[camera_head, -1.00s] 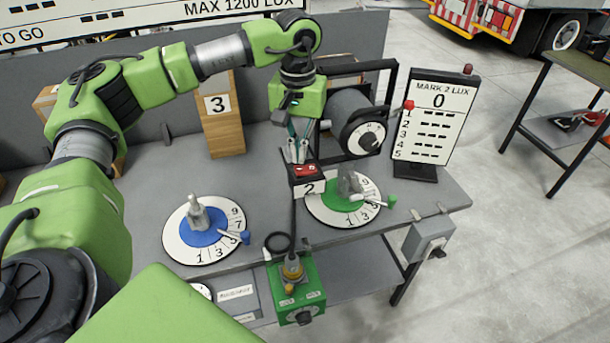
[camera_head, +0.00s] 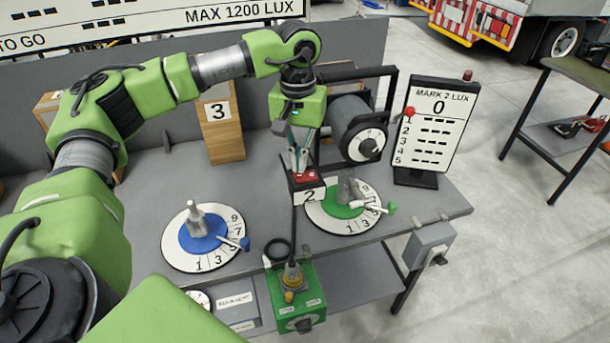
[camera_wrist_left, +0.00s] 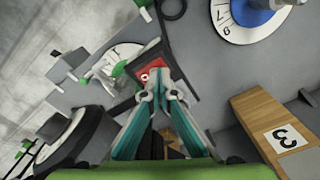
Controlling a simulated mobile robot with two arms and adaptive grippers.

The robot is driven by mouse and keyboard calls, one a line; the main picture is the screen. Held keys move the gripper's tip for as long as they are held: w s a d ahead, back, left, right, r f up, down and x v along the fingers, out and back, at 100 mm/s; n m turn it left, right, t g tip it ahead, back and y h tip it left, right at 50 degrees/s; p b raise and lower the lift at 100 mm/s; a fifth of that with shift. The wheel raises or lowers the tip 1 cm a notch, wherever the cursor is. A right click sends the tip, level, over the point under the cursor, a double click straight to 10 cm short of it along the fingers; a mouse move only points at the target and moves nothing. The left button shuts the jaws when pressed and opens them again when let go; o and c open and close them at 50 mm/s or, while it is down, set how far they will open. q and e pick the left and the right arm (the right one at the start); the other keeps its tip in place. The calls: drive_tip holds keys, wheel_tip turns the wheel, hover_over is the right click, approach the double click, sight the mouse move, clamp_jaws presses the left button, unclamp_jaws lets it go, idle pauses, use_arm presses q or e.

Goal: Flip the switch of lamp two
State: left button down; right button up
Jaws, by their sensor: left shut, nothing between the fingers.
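The switch box marked 2 (camera_head: 309,194) stands on the grey bench, with a red rocker switch (camera_head: 307,176) on its top. My left gripper (camera_head: 300,170) points down at the red switch with its fingers shut and empty. In the left wrist view the fingertips (camera_wrist_left: 157,88) overlap the edge of the red switch (camera_wrist_left: 148,74); whether they touch it I cannot tell. The lamp (camera_head: 359,128), a grey cylinder in a black frame, stands behind and to the right of the box. My right gripper is not in view.
A blue dial (camera_head: 200,258) lies left of the box and a green dial (camera_head: 335,223) right of it. A wooden block marked 3 (camera_head: 224,145) stands behind left. The MARK 2 LUX board (camera_head: 433,125) reads 0. A green box (camera_head: 313,290) hangs at the front edge.

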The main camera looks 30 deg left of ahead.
sight(299, 176)
use_arm(q)
drive_tip(key=shift+f, duration=0.3)
idle(0.6)
drive_tip(key=shift+f+b, duration=0.85)
drive_tip(key=shift+r, duration=0.2)
drive_tip(key=shift+r+p, duration=2.4)
drive_tip(key=shift+r, duration=1)
